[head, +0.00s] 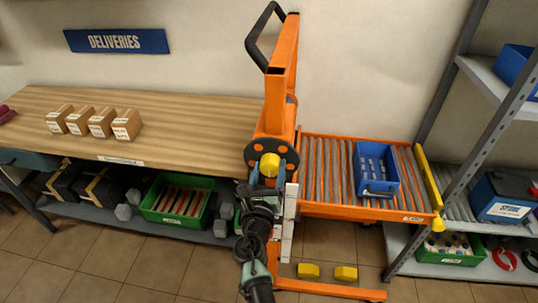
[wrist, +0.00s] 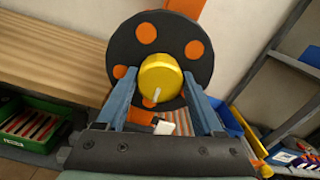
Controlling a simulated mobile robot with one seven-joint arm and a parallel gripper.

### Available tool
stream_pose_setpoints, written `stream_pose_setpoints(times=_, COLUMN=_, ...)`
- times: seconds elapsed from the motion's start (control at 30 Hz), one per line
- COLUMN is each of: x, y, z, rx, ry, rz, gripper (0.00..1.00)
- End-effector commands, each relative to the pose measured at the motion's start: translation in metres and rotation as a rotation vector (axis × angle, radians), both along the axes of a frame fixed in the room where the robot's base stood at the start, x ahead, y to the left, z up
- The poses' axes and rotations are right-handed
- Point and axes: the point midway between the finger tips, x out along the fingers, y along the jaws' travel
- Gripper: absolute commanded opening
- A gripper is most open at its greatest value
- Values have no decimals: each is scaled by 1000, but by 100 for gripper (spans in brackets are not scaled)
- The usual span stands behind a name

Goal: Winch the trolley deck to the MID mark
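The orange trolley (head: 285,90) stands upright, with a black winch disc with orange spots (wrist: 118,50) on its mast. A yellow knob (wrist: 160,75) sits at the disc's centre with a short white line on its face; it also shows in the head view (head: 269,163). My gripper (wrist: 160,88) is open, its two blue-grey fingers one on each side of the knob; firm contact does not show. The orange roller deck (head: 330,210) is level, a little below the bench top. A white marked strip (head: 288,220) runs down the mast; my arm partly hides it, and its marks are unreadable.
A blue crate (head: 376,170) stands on the deck. A wooden bench (head: 190,115) with several small boxes is at left. A grey shelf rack (head: 490,130) stands close at right.

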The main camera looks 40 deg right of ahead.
Motion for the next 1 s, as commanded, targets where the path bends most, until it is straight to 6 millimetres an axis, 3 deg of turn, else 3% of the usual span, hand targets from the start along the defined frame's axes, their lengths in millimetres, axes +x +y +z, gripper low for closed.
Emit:
stream_pose_setpoints(times=0.03, x=0, y=0, z=-1, rx=1, ry=1, rz=0, gripper=80)
stream_pose_setpoints(times=0.13, x=0, y=0, z=0, rx=1, ry=0, rz=0, gripper=96)
stream_pose_setpoints(times=0.53, x=-4, y=5, z=1, rx=1, ry=-2, rz=0, gripper=96)
stream_pose_setpoints(times=1.0, x=-60, y=71, z=-1, rx=2, ry=1, rz=4, gripper=96)
